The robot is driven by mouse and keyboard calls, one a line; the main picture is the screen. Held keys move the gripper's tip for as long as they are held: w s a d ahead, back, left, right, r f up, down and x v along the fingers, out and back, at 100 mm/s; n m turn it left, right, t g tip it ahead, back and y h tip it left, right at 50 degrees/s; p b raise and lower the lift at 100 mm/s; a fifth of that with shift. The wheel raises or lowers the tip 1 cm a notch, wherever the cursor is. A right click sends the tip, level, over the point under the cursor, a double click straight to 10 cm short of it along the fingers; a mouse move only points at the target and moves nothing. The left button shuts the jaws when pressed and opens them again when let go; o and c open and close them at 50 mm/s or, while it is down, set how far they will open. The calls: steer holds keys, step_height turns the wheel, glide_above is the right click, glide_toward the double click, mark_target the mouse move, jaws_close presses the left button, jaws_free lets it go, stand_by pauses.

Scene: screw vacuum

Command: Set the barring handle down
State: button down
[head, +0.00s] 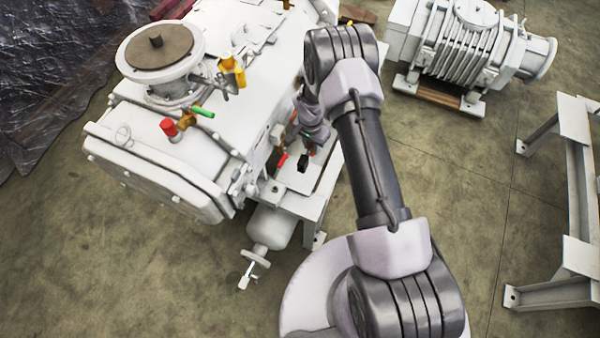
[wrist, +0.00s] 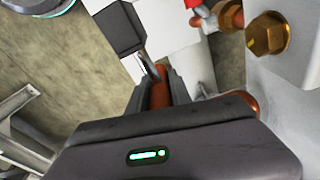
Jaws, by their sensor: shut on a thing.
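My gripper (wrist: 159,86) is shut on the barring handle (wrist: 159,96), whose orange-brown grip shows between the two dark fingers in the wrist view. A thin metal rod runs on from the grip toward a black block (wrist: 118,28); I cannot tell whether they are joined. In the head view my gripper (head: 307,146) is low beside the right side of the white vacuum machine (head: 215,65), above a pale ledge. A small black piece (head: 303,163) shows at its tip. My arm hides part of this area, and contact between the handle and the ledge cannot be told.
A red-handled valve (head: 282,160) and a brass hex fitting (wrist: 268,34) are close to the gripper. A ribbed white unit (head: 470,45) and a grey frame (head: 575,200) stand right, with clear floor between.

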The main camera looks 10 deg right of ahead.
step_height(320, 180, down, 10)
steer(key=b, duration=0.4)
steer(key=shift+r, duration=0.15)
steer(key=c, duration=1.6)
jaws_free()
steer(key=shift+f, duration=0.25)
steer(key=o, duration=0.4)
steer(key=shift+o, duration=0.2)
steer(key=shift+r, duration=0.15)
